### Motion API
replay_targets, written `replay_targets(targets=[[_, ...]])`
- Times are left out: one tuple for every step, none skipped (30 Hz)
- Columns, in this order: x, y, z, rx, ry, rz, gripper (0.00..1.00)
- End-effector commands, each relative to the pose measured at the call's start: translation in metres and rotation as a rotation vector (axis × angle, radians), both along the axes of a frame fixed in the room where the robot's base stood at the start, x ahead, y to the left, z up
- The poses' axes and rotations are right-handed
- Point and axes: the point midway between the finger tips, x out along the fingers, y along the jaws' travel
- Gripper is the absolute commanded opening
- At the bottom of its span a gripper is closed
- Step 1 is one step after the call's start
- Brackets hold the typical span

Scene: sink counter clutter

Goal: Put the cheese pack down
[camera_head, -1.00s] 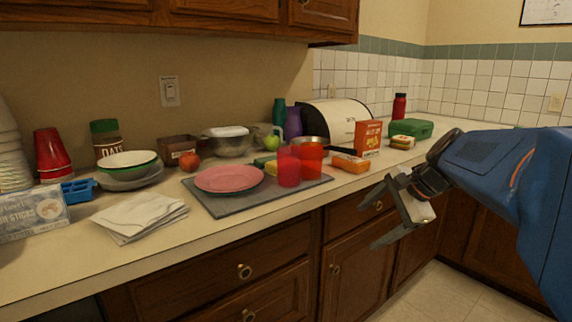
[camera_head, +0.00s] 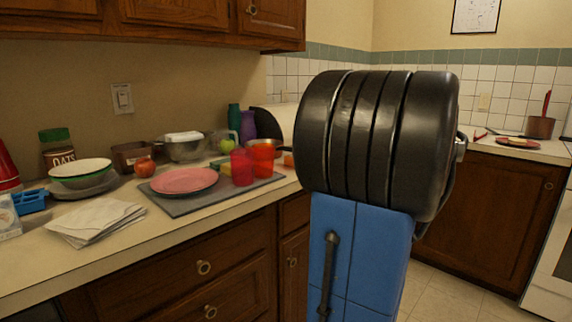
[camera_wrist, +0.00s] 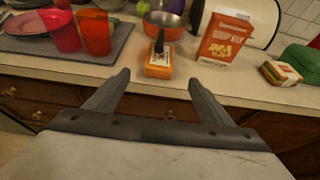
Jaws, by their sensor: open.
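An orange pack with a pale label (camera_wrist: 158,68), which looks like the cheese pack, lies on the counter (camera_wrist: 110,72) near its front edge in the wrist view. A dark pan handle (camera_wrist: 159,42) overlaps its far side in the picture. My gripper (camera_wrist: 159,78) is open, with nothing between its fingers. Its fingertips point toward the counter, one on each side of the pack in the picture, and the pack lies beyond them. In the head view my arm blocks the gripper and most of the pack.
An orange soup box (camera_wrist: 226,40) stands right of the pack, with a sandwich (camera_wrist: 281,74) and a green box (camera_wrist: 302,58) farther right. Two red-orange cups (camera_head: 242,167) and a pink plate (camera_head: 184,181) are on a grey board (camera_head: 213,198). Bare counter lies right of the pack.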

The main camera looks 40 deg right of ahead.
Motion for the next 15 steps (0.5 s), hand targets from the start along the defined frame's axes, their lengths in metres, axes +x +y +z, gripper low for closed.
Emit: replay_targets(targets=[[-0.001,-0.003,0.001,0.007,-0.004,-0.008,0.75],[0.000,-0.004,0.001,0.009,-0.005,-0.010,0.75],[0.002,-0.005,0.000,0.011,-0.006,-0.011,0.75],[0.005,-0.004,-0.001,0.013,-0.007,-0.010,0.75],[0.009,-0.004,-0.002,0.012,-0.007,-0.009,0.75],[0.014,-0.003,-0.005,0.012,-0.006,-0.008,0.75],[0.018,-0.002,-0.007,0.012,-0.006,-0.008,0.75],[0.023,-0.002,-0.009,0.012,-0.006,-0.008,0.75],[0.029,-0.001,-0.011,0.013,-0.006,-0.007,0.75],[0.034,-0.001,-0.013,0.013,-0.006,-0.007,0.75],[0.038,0.000,-0.015,0.013,-0.006,-0.007,0.75],[0.044,0.000,-0.018,0.013,-0.005,-0.007,0.75],[0.049,0.001,-0.020,0.012,-0.005,-0.007,0.75],[0.053,0.001,-0.022,0.012,-0.005,-0.007,0.75],[0.059,0.002,-0.024,0.011,-0.005,-0.006,0.75]])
